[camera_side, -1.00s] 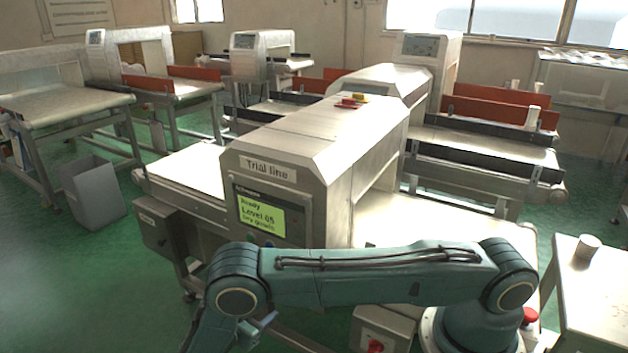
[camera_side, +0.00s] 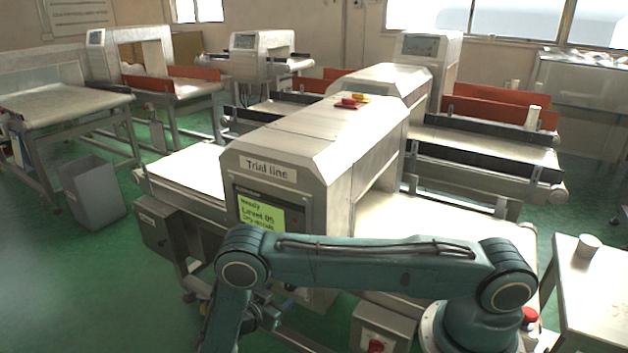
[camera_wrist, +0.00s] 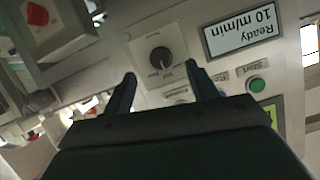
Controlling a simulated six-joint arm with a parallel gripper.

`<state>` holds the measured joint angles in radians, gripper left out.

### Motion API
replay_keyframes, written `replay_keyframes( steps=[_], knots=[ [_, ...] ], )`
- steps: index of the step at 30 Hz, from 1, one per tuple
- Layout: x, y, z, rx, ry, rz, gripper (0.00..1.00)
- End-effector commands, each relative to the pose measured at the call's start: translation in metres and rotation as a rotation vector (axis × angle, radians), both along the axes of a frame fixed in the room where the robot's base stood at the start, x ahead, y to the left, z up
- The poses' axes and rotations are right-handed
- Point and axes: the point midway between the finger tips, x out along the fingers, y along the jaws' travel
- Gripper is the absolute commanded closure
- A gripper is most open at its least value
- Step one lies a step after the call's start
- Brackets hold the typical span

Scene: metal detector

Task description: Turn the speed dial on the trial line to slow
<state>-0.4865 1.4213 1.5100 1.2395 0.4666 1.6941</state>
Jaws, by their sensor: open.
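The speed dial (camera_wrist: 160,58) is a round dark knob on a light panel in the wrist view, with small labels around it that are too blurred to read surely. My gripper (camera_wrist: 160,76) is open, its two dark fingers apart with the dial between and just beyond their tips; contact cannot be told. Beside the dial a small display (camera_wrist: 241,32) reads "Ready 10 m/min". The trial line machine (camera_side: 335,140) carries a "Trial line" label and a green screen in the side view. There my arm hides the dial and the fingertips are unclear.
A green button (camera_wrist: 256,85) marked Start is on the panel near the right finger. A red switch (camera_wrist: 38,14) on a grey box shows at upper left in the wrist view. A grey bin (camera_side: 92,192) stands at left; a side table (camera_side: 590,290) stands at right.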

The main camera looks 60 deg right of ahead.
Motion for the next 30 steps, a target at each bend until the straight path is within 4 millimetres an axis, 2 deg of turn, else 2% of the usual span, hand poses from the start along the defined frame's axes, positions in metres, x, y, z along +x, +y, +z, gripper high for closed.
replay_keyframes(
  steps=[3, 10, 23, 26, 30],
  knots=[
    [0.001, -0.017, -0.007, 0.000, 0.001, -0.002, 0.42],
    [0.002, -0.039, -0.016, 0.000, 0.001, -0.002, 0.42],
    [0.003, -0.045, -0.019, 0.001, 0.000, 0.000, 0.42],
    [0.003, -0.045, -0.019, 0.001, 0.000, 0.000, 0.58],
    [0.003, -0.045, -0.019, 0.001, 0.000, 0.000, 0.85]
  ],
)
